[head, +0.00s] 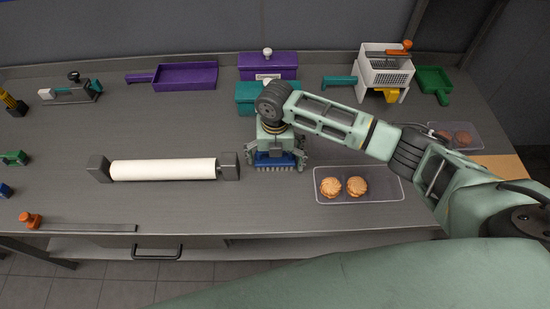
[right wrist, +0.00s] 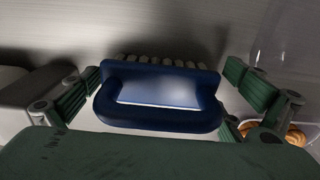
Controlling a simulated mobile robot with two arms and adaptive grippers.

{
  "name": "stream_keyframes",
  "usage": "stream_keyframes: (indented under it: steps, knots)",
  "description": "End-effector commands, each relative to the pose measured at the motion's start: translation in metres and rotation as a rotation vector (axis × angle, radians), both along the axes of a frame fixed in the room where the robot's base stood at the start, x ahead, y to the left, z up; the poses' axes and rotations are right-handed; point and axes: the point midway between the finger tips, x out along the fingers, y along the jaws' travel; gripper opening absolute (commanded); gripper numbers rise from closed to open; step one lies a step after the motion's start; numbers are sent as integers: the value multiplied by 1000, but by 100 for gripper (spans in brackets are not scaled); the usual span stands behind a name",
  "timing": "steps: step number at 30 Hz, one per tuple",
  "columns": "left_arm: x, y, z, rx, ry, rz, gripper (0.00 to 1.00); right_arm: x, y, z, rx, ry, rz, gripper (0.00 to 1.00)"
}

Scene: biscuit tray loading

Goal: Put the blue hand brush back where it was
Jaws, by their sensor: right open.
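The blue hand brush (head: 275,160) is on the worktop, between the roll and the clear biscuit tray. In the right wrist view, the brush's blue loop handle (right wrist: 158,122) lies between the two fingers of the gripper (right wrist: 160,95). The fingers stand apart on either side of it, with a gap at the left and right. Whether the bristles touch the worktop is hard to tell. My left gripper is not in view.
A white roll (head: 163,170) with grey end blocks lies close on the left. A clear tray (head: 380,194) with two biscuits is close on the right. A teal box (head: 246,92) and a purple box (head: 268,62) stand behind. Worktop left of the roll is partly clear.

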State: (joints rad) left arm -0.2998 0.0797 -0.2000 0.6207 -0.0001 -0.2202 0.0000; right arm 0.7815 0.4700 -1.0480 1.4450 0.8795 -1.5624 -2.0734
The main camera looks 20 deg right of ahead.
Motion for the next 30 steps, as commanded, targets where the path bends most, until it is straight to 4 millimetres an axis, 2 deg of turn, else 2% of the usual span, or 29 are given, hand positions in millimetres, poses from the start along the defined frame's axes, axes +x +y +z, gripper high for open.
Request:
stream_keyframes:
  steps: [4, 7, 15, 19, 24, 30]
  knots:
    - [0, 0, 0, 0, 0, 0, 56, 1, 0, 8, 0, -2, 0, 100]
    - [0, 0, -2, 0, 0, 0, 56, 1, 0, 23, 2, -4, 1, 100]
    - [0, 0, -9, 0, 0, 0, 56, 2, 0, 81, 2, -6, 1, 100]
    - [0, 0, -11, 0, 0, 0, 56, 1, 0, 104, 1, -3, 1, 100]
    - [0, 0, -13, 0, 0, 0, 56, 1, 0, 120, 1, -1, -1, 100]
    - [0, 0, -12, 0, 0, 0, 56, 0, 0, 124, 0, 1, 0, 100]
